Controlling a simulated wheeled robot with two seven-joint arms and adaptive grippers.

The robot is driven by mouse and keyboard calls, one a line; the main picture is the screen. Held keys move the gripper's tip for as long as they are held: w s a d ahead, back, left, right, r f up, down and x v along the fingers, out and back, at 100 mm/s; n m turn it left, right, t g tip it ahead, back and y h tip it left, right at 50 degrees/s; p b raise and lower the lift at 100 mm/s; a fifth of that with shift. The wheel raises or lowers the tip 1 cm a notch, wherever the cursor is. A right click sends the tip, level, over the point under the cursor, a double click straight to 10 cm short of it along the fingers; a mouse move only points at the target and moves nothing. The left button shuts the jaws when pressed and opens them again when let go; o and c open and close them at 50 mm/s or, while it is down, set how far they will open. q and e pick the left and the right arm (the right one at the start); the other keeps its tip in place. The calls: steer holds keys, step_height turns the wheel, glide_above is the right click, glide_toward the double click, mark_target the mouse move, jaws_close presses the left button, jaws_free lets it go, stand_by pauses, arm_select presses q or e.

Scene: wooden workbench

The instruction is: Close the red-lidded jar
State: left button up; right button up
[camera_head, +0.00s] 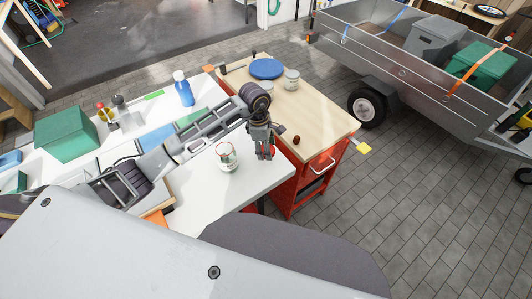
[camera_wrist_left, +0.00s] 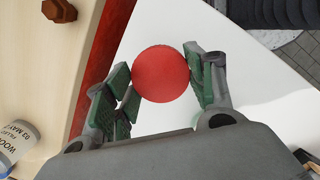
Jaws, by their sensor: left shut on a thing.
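My left gripper (camera_head: 264,152) is above the right end of the white table, pointing down. In the left wrist view the fingers (camera_wrist_left: 160,80) are shut on a round red lid (camera_wrist_left: 161,74), with a pad against each side. The lid is seen face on, with white tabletop behind it. In the head view the fingers mostly hide the lid. A small clear jar (camera_head: 227,158) with a pale label stands upright on the white table, a little left of the gripper and apart from it. The jar is not seen in the wrist view. My right gripper is not in view.
A red cart (camera_head: 308,184) with a wooden top adjoins the table on the right. It carries a blue disc (camera_head: 266,68), a tin (camera_head: 291,80) and a brown nut (camera_head: 296,140). A blue bottle (camera_head: 183,88) and a green box (camera_head: 66,134) stand farther left. Table around the jar is clear.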

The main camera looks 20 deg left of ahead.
arm_select(q)
step_height(320, 180, up, 5)
steer(key=shift+r, duration=0.1)
stand_by(0.3)
